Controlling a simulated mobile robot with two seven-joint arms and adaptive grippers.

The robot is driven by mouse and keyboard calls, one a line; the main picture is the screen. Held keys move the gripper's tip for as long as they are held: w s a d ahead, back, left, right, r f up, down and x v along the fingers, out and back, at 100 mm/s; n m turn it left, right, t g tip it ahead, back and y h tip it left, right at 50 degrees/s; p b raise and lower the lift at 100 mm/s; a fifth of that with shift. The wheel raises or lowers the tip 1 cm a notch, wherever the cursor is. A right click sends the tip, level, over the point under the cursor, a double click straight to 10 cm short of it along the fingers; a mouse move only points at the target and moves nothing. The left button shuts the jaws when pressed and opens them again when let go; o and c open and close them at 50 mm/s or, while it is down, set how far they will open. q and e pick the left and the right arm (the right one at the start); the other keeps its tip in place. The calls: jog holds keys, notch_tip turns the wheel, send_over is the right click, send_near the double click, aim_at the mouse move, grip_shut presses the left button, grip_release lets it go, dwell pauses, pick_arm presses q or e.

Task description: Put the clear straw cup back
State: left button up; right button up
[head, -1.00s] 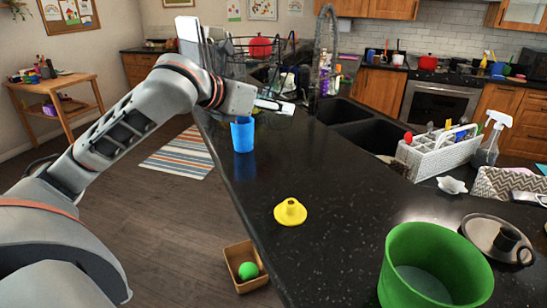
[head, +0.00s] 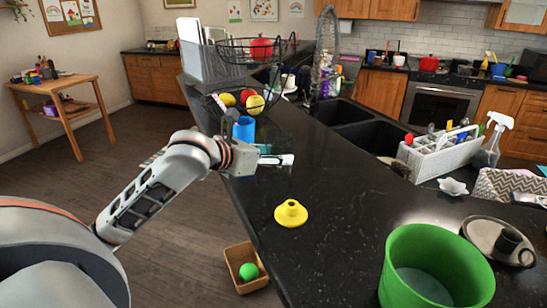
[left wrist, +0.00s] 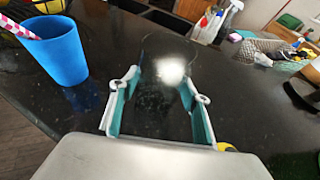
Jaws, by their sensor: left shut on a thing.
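My left gripper (head: 275,158) is over the black counter, just to the near right of the blue cup (head: 244,130). In the left wrist view its teal-lined fingers (left wrist: 160,103) stand apart around a see-through cup (left wrist: 165,68), which shows as a faint rim and a bright highlight. The fingers are shut on this clear cup. I cannot make out a straw in it, and the cup hardly shows in the head view. My right gripper is not in view.
The blue cup (left wrist: 58,50) stands close to the left of my fingers, with a striped straw by it. A wire fruit basket (head: 245,75) stands beyond. The sink (head: 365,125) lies right.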

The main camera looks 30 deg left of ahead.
pick_arm(q)
jog(key=shift+f, duration=0.45)
jog(key=o, duration=1.3)
jog(key=shift+f, duration=0.15)
jog(key=shift+r, duration=0.2)
